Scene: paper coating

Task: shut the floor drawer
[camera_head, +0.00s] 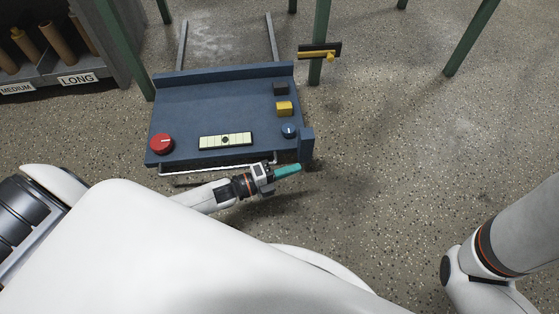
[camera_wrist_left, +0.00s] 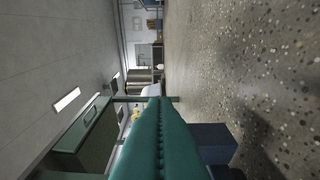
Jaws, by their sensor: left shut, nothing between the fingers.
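The floor drawer (camera_head: 215,105) is a low blue tray at the upper left middle of the head view, out in front of two rails (camera_head: 272,38). A pale bar handle (camera_head: 190,171) runs along its near edge. My left gripper (camera_head: 297,169) is at the drawer's near right corner, its teal fingers pointing right, close to a raised blue block (camera_head: 307,147). I cannot tell whether they touch. The fingers are shut and empty; they fill the lower middle of the left wrist view (camera_wrist_left: 160,105). My right arm shows at the right edge, its gripper outside the picture.
Green legs (camera_head: 320,40) stand behind. A shelf with rolls (camera_head: 60,45) is at upper left. The floor to the right is clear.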

